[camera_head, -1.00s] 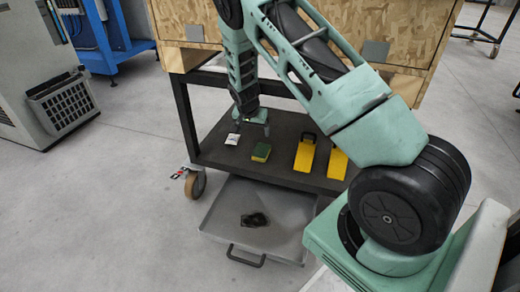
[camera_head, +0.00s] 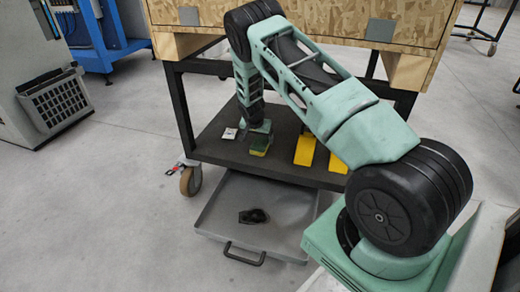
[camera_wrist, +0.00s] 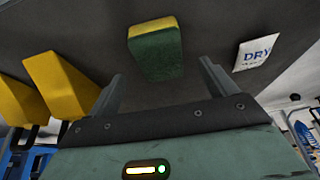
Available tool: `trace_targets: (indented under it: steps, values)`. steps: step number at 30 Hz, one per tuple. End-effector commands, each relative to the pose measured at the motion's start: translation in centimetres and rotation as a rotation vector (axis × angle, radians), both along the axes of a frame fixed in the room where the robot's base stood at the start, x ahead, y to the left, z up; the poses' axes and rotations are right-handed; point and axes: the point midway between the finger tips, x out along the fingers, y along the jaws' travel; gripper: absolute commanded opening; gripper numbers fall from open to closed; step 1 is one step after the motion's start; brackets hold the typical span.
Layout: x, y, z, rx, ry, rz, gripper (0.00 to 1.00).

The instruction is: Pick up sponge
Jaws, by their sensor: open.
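The sponge (camera_head: 260,146), green with a yellow side, lies on the dark lower shelf of the cart. In the wrist view the sponge (camera_wrist: 155,50) is ahead of the fingertips, roughly centred between them. My gripper (camera_wrist: 160,80) is open and empty, its two fingers spread to either side of the space before the sponge. In the head view my gripper (camera_head: 252,136) hangs low over the shelf, just left of and behind the sponge. The fingers are hard to make out there.
A white "DRY" packet (camera_wrist: 256,52) lies beside the sponge. Yellow wedge-shaped objects (camera_head: 305,150) stand on the other side, on the shelf (camera_head: 215,145). A grey tray (camera_head: 225,210) with a dark item (camera_head: 253,216) is below. The wooden crate (camera_head: 300,22) overhangs the shelf.

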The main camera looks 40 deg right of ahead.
Motion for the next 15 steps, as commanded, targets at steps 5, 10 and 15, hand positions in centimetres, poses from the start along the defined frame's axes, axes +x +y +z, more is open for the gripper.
trace_targets:
  steps: [5, 10, 15]
  values:
    - [0.3, -0.6, -2.5, 0.0, 0.001, 0.0, 0.85]
    - [0.8, -1.4, -4.5, 0.0, 0.0, -0.001, 0.85]
    - [0.9, -1.5, -4.6, 0.001, 0.001, 0.001, 0.85]
